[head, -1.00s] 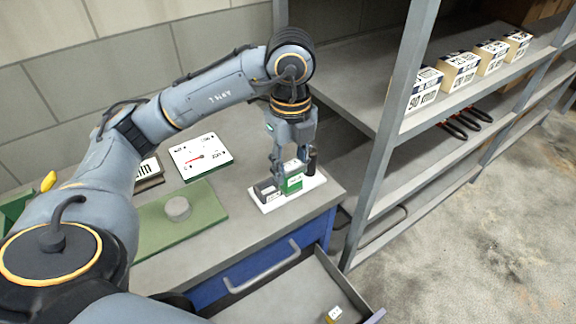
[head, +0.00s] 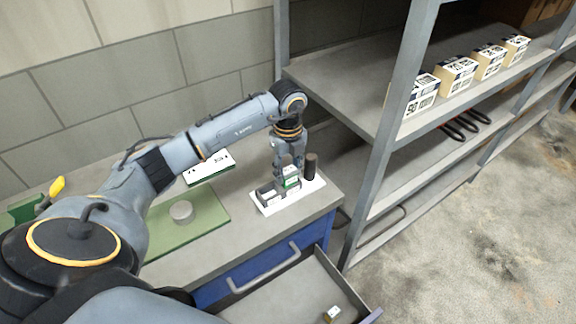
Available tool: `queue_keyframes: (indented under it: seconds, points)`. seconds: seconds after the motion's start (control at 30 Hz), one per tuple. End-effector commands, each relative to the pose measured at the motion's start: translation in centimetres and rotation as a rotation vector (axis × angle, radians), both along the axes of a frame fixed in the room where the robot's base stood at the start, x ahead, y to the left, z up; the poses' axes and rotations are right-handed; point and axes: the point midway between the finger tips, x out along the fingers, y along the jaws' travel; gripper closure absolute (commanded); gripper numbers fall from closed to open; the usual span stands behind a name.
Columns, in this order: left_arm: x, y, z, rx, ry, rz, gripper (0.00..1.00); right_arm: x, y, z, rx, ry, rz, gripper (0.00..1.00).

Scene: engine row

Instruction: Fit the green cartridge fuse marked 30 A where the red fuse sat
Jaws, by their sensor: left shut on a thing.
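My left gripper (head: 290,172) points down over the white base (head: 277,209) near the right end of the workbench. It is shut on a green block-like piece with a white label, which I take to be the green fuse (head: 291,183). The fuse is low, among the dark parts on the base; whether it is seated cannot be told. Its marking is too small to read. A dark grey part with a pale top (head: 268,194) is left of it, and a dark upright cylinder (head: 311,165) is right of it. No red fuse shows. My right gripper is out of view.
A green mat (head: 205,222) with a grey round puck (head: 182,211) lies left of the base. A white gauge panel (head: 212,172) is partly behind my arm. A metal shelf (head: 385,160) stands right.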

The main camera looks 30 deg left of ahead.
Motion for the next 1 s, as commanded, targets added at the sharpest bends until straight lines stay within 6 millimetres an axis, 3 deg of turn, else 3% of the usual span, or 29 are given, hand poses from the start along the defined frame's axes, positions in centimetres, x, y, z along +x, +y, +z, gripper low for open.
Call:
queue_keyframes:
  seconds: [0.2,0.23,0.3,0.33,0.73,1.0]
  points:
    - [0.1,0.0,-0.2,0.0,-0.003,0.0,0.96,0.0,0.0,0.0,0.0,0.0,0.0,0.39]
    - [0.0,0.0,-0.2,0.0,-0.002,0.0,0.55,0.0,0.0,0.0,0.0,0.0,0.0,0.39]
    - [0.0,0.0,-0.2,-0.001,-0.002,0.0,0.41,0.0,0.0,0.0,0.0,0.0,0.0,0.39]
    - [0.0,0.0,-0.2,-0.001,-0.002,0.0,0.38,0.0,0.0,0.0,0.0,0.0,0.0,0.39]
    - [0.1,0.0,0.6,0.0,-0.003,0.001,0.38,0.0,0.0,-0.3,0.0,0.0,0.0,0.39]
    - [0.2,0.0,5.7,0.001,-0.009,0.001,0.38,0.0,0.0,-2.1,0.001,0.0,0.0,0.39]
